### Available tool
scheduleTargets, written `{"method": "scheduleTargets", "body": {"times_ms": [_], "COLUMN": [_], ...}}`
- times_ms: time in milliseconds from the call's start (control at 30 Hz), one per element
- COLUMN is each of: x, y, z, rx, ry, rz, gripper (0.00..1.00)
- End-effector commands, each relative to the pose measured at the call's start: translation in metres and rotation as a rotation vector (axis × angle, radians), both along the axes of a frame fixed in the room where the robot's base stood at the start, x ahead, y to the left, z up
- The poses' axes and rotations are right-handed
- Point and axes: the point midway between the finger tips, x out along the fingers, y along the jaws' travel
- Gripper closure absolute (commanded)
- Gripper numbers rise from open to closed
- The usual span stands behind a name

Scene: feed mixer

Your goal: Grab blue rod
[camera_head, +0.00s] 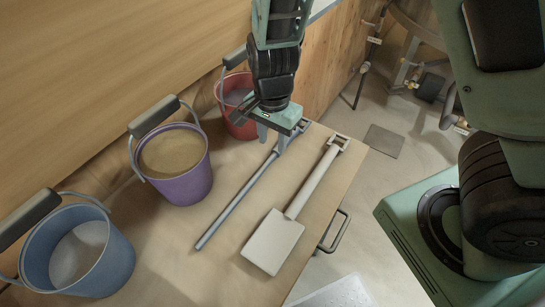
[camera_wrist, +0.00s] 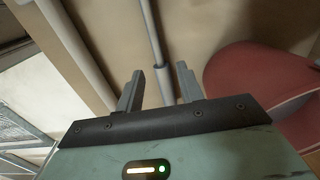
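The blue rod (camera_head: 238,201) lies on the wooden tabletop, between the purple bucket and the white shovel, with a handle at its far end. My gripper (camera_head: 272,139) is above the far part of the rod, near its handle. In the wrist view, my gripper (camera_wrist: 158,88) is open, with its two fingers apart and the rod (camera_wrist: 155,42) running into the gap between them. Nothing shows held between the fingers. I cannot tell how high the fingertips are above the rod.
A white shovel (camera_head: 273,240) lies to the right of the rod. A blue bucket (camera_head: 110,262), a purple bucket (camera_head: 184,178) and a red bucket (camera_head: 236,88) stand along the wall at left. The red bucket (camera_wrist: 262,80) is close to my gripper. A drawer handle (camera_head: 335,232) sticks out at the table's right edge.

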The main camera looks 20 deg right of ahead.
Motion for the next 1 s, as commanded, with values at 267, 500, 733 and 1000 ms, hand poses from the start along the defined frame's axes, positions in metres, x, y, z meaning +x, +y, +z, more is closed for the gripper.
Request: {"method": "scheduleTargets", "body": {"times_ms": [267,500,733,1000], "x": [-0.002,-0.002,-0.002,-0.002], "y": [0.000,0.001,0.001,0.001], "z": [-0.041,-0.048,-0.047,-0.047], "rx": [-0.001,0.000,0.000,0.000], "ry": [0.004,0.001,0.001,0.001], "rz": [-0.002,-0.001,-0.001,0.000], "gripper": [0.63,0.63,0.99,1.00]}}
